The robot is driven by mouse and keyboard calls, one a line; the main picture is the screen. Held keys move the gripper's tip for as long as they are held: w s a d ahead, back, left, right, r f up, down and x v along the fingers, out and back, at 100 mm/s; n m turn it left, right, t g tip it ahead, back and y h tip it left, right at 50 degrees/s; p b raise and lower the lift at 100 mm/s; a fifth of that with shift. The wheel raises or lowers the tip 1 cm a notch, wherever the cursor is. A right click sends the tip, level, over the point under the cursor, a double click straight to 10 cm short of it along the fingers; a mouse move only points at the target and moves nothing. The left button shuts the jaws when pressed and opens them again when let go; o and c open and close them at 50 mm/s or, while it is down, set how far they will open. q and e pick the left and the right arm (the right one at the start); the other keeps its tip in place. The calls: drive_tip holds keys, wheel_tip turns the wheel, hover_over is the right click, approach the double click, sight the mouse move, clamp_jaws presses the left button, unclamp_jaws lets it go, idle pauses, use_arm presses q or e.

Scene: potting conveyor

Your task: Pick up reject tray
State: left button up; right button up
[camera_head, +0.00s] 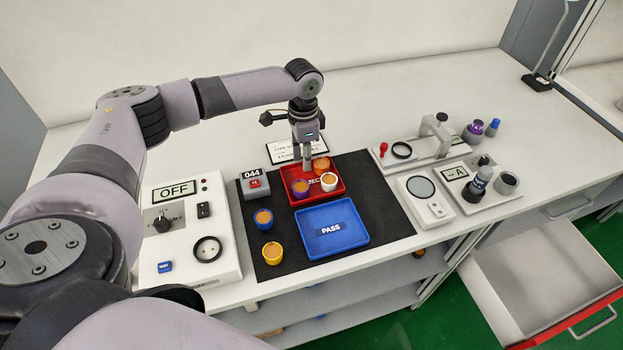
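The red reject tray (321,198) lies on the black mat, behind the blue tray. It holds a purple pot (301,189), an orange pot (321,165) and a white pot (329,182), each with a brown top. Part of its label shows between the pots. My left gripper (307,168) points down over the back left part of this tray, and its fingers hide some of the tray's back side. I cannot tell whether the fingertips touch the tray or how far apart they are. My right gripper is out of view.
The empty blue PASS tray (318,243) lies in front. A blue pot (263,219) and a yellow pot (272,253) stand left on the mat (385,215). A counter (254,185) and an OFF panel (225,262) are farther left; instruments stand right. An open drawer (530,280) juts out lower right.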

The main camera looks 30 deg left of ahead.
use_arm(q)
drive_tip(key=shift+f, duration=0.2)
drive_tip(key=shift+c, duration=0.6)
clamp_jaws()
drive_tip(key=shift+r, duration=0.1)
